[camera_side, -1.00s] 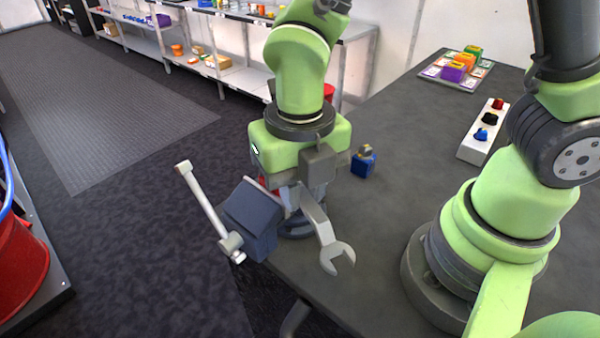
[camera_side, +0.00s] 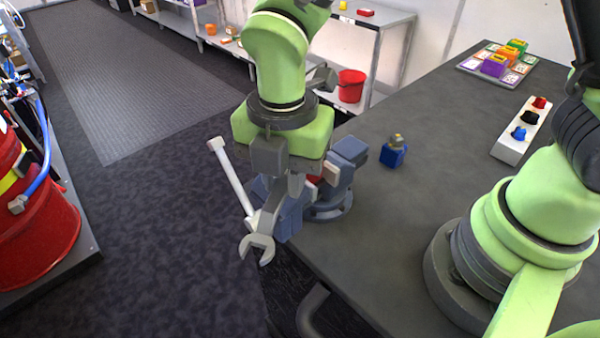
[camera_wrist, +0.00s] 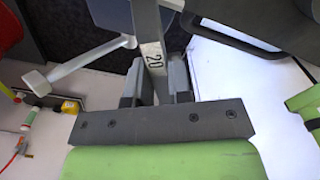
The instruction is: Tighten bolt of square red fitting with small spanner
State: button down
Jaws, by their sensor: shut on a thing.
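My gripper (camera_side: 292,172) is shut on a grey open-ended spanner (camera_side: 258,243), whose open end points down and left. The spanner also shows in the wrist view, with the number 20 on its shank (camera_wrist: 152,50), between the two fingers of my gripper (camera_wrist: 157,84). A blue-grey vise (camera_side: 345,165) stands at the table's edge, just behind and below my gripper. A small patch of red (camera_side: 314,179) shows at the vise jaws, probably the red fitting. Its bolt and most of its shape are hidden by my gripper. The spanner's open end appears in front of the vise, near its handle.
The vise's long pale handle (camera_side: 233,178) sticks out past the table edge. A small blue fitting (camera_side: 393,155) stands on the dark table (camera_side: 400,230). A white strip with several coloured pieces (camera_side: 512,148) and a tray of blocks (camera_side: 466,65) lie farther right.

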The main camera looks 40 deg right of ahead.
jog(key=w+m, duration=0.2)
jog(key=m, duration=0.1)
jog(key=shift+w+a+m, duration=0.25)
jog(key=shift+a+m, duration=0.05)
jog(key=shift+a, duration=0.1)
jog(key=w+m, duration=0.1)
jog(key=m, duration=0.1)
jog(key=w+m, duration=0.2)
jog(key=shift+d+m, duration=0.1)
jog(key=shift+m, duration=0.2)
jog(key=shift+s+r+n, duration=0.1)
jog(key=shift+s+n, duration=0.5)
jog(key=shift+n, duration=0.3)
jog(key=shift+r, duration=2.85)
jog(key=shift+r, duration=0.15)
